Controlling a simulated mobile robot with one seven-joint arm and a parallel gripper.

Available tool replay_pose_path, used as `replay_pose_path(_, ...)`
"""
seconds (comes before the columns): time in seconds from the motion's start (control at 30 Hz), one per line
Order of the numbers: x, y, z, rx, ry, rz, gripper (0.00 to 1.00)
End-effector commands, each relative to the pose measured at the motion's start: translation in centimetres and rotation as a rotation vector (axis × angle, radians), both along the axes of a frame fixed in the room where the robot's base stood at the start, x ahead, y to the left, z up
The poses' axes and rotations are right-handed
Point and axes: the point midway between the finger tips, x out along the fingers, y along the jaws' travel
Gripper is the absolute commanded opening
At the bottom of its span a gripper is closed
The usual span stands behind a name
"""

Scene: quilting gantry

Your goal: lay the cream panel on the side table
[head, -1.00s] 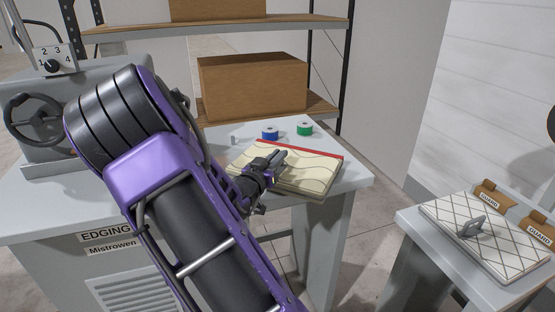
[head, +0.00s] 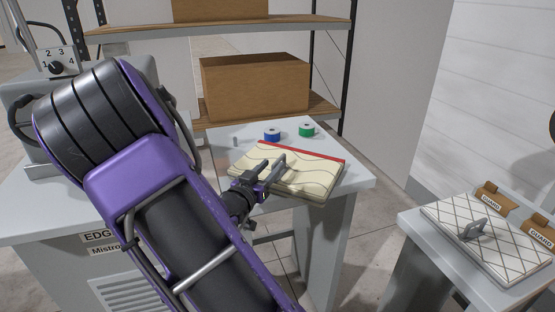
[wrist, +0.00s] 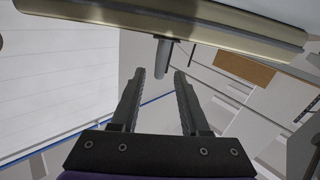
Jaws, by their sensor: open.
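The cream panel (head: 312,174), with wavy lines and a red strip along its far edge, lies flat on the small grey table (head: 356,179) in the middle of the head view. My gripper (head: 269,163) is open at the panel's near left part. In the wrist view my open fingers (wrist: 160,75) point at a short grey post (wrist: 163,55), which stands out from a pale panel edge (wrist: 215,27). The post lies just ahead of the fingertips, with a gap on both sides. My gripper hides part of the panel's near left side in the head view.
A blue spool (head: 272,134) and a green spool (head: 307,130) stand behind the panel. A quilted panel with a handle (head: 472,229) lies on another grey table at right, beside two guard blocks (head: 491,195). The edging machine (head: 45,210) is at left.

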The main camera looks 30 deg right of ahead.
Motion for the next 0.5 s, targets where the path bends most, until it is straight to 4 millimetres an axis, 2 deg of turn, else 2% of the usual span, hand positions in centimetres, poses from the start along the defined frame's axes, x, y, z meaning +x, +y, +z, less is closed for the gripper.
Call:
replay_pose_path(0.1,-1.3,2.3,0.1,0.001,0.003,0.005,0.45)
replay_pose_path(0.2,-2.3,3.7,0.1,0.001,0.002,0.003,0.45)
replay_pose_path(0.33,-3.0,5.0,0.0,0.0,0.001,0.002,0.45)
replay_pose_path(0.5,-3.5,5.5,0.0,-0.001,0.0,-0.001,0.45)
